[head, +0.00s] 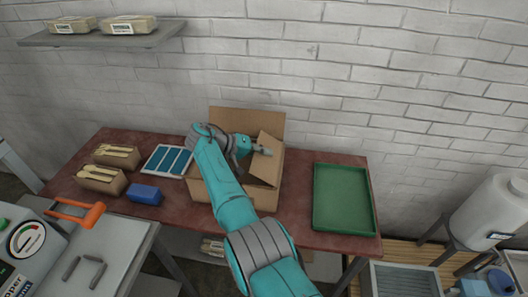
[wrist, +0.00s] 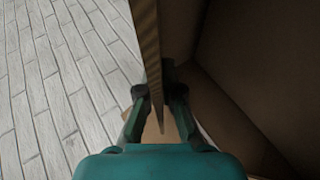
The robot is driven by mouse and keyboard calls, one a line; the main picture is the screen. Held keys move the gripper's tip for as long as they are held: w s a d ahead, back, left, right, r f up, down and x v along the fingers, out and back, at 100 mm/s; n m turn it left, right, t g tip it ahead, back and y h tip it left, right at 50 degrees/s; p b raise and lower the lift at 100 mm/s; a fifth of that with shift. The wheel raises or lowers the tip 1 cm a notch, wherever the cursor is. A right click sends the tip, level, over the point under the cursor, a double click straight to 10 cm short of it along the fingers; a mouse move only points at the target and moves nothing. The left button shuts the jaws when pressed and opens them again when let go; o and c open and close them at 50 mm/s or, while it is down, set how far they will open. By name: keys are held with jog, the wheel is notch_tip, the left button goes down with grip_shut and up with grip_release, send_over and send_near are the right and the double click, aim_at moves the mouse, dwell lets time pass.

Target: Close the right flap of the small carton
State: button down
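The small brown cardboard carton (head: 204,189) stands on the dark red table near the wall, with its back flap (head: 246,120) upright. A tilted panel on its right side (head: 267,173) looks like the right flap. It slants up toward the left over the carton. My gripper (head: 264,150) is at the upper part of this panel, and my arm hides much of the carton. In the wrist view, a cardboard edge (wrist: 152,60) runs between the two fingers of my gripper (wrist: 157,88). The fingers are close to it, but whether they pinch it is unclear.
A green tray (head: 320,218) lies right of the carton. A blue-striped panel (head: 168,160), a blue block (head: 145,194) and boxes of wooden spoons (head: 102,180) lie to the left. The white brick wall stands close behind the table.

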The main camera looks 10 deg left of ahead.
jog(key=shift+a+f+h, duration=0.15)
jog(key=shift+f+h, duration=0.05)
jog(key=shift+h, duration=0.1)
dwell(0.4)
jog(key=c, duration=1.3)
grip_release()
jog(key=shift+c, duration=0.2)
jog(key=v, duration=0.7)
jog(key=shift+s+a, duration=0.15)
jog(key=shift+s, duration=0.05)
jog(key=shift+r, duration=0.15)
